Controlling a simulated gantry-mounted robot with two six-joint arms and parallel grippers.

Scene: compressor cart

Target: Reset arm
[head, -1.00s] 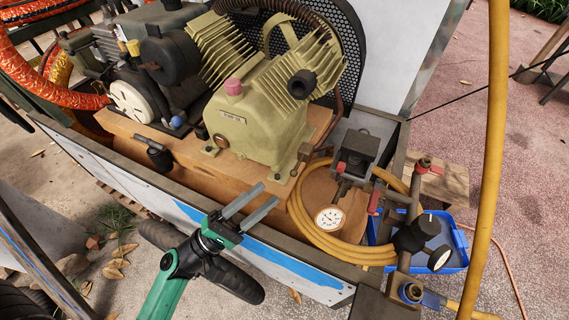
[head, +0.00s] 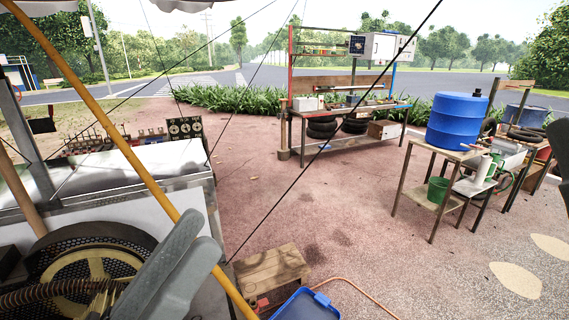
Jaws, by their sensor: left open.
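My left gripper (head: 198,238) shows at the lower left as two large grey fingers, close to the camera. They point up and to the right, and the rest of this arm is out of view. The fingers are open, with nothing seen between them. Behind them is part of the compressor, a black mesh guard around a yellowish wheel (head: 92,262). My right gripper is not in view.
Thin dark lines also cross the view. A wooden crate (head: 270,272) and blue bin (head: 305,306) are on the ground. Red paving is clear toward the workbench (head: 345,109) and blue barrel (head: 458,122).

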